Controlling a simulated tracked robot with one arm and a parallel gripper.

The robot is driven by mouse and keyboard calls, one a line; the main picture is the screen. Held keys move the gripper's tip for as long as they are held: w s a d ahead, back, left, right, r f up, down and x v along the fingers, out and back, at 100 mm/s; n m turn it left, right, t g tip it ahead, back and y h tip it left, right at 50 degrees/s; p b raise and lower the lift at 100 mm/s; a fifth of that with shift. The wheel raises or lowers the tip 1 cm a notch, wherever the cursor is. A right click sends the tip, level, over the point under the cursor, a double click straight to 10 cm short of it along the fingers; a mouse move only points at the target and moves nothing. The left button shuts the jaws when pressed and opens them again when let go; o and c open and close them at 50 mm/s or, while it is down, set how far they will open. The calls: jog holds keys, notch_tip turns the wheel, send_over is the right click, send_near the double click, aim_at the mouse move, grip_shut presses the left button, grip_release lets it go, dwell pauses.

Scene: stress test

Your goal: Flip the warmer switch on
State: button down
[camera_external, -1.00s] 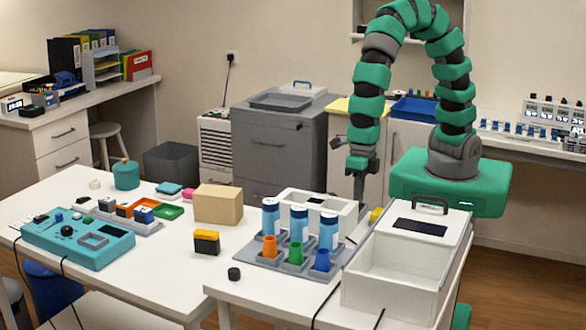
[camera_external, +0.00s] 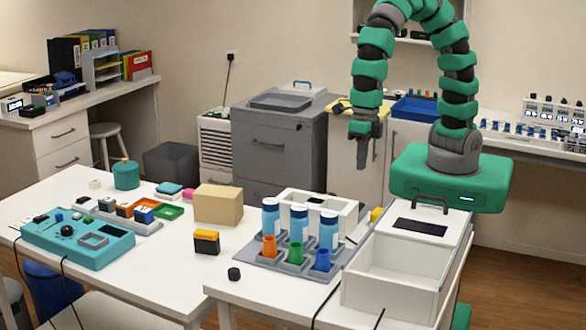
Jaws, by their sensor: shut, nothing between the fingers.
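My gripper (camera_external: 361,164) points down in the air above the back edge of the right-hand table. It is shut and empty. Below it and to the left stands a white box-shaped unit (camera_external: 345,214) with a dark patch on top, partly hidden behind blue bottles. Nearer the camera is a white open-topped box (camera_external: 385,292), with a white lid part (camera_external: 448,232) behind it that has a dark panel and a grey handle. I cannot tell which of these is the warmer. No switch can be clearly made out. My gripper touches nothing.
Blue bottles (camera_external: 299,225) and orange, green and blue cups (camera_external: 295,254) stand in a grey rack (camera_external: 250,258). A small black knob-like piece (camera_external: 234,274) lies at the table's front left. A teal panel (camera_external: 75,242) and a tan box (camera_external: 217,205) are on the left table.

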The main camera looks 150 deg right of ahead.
jog(key=r, duration=0.5)
jog(key=shift+s, duration=0.3)
jog(key=shift+f, duration=0.1)
jog(key=w+b, duration=0.1)
jog(key=b, duration=0.5)
jog(key=shift+w+f, duration=0.15)
jog(key=shift+r+b, duration=0.2)
jog(key=shift+b, duration=0.3)
jog(key=shift+f, duration=0.1)
jog(key=f, duration=0.4)
jog(key=w+f+b, duration=0.1)
jog(key=f, duration=0.8)
jog(key=shift+w+d+f, duration=0.1)
jog(key=shift+w, duration=0.3)
jog(key=shift+w+f, duration=0.1)
jog(key=shift+f, duration=0.15)
